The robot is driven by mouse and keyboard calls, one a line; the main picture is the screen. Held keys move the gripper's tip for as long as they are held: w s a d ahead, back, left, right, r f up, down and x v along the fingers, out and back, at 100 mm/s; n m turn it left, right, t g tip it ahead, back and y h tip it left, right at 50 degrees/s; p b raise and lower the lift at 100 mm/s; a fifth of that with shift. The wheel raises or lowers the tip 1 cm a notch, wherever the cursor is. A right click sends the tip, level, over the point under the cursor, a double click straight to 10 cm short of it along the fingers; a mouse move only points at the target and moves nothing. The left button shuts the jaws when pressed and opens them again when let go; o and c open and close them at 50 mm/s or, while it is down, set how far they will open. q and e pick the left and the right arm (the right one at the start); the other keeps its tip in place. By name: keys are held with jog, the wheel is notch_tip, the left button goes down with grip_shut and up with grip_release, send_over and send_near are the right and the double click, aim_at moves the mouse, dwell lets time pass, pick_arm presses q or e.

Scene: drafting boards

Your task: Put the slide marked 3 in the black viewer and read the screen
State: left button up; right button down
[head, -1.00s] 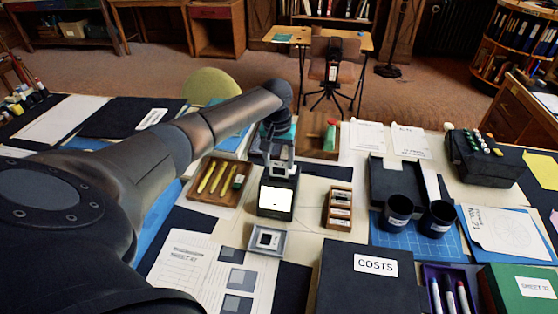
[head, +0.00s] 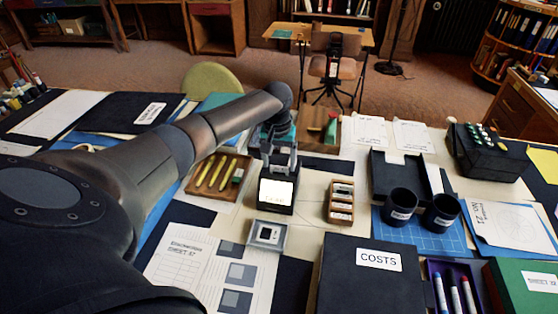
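The black viewer (head: 277,208) stands upright near the middle of the table with its white screen (head: 276,192) lit. I cannot read any clear figure on the screen. My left gripper (head: 279,163) is at the viewer's top, just behind the screen. A grey tray (head: 256,244) with a dark square lies in front. My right gripper is out of view.
A wooden tray (head: 236,194) with yellow pencils lies left of the viewer. Two dark cups (head: 400,205) stand on a blue mat at right. A black COSTS box (head: 350,290) fills the front. Pale paper between the viewer and the rack is clear.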

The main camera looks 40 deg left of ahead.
pick_arm(q)
jog(key=shift+o, duration=1.4)
notch_tip(320, 180, up, 15)
jog(key=s+p, duration=0.1)
jog(key=p, duration=0.2)
jog(key=shift+s+d+p, duration=0.3)
jog(key=shift+d, duration=0.1)
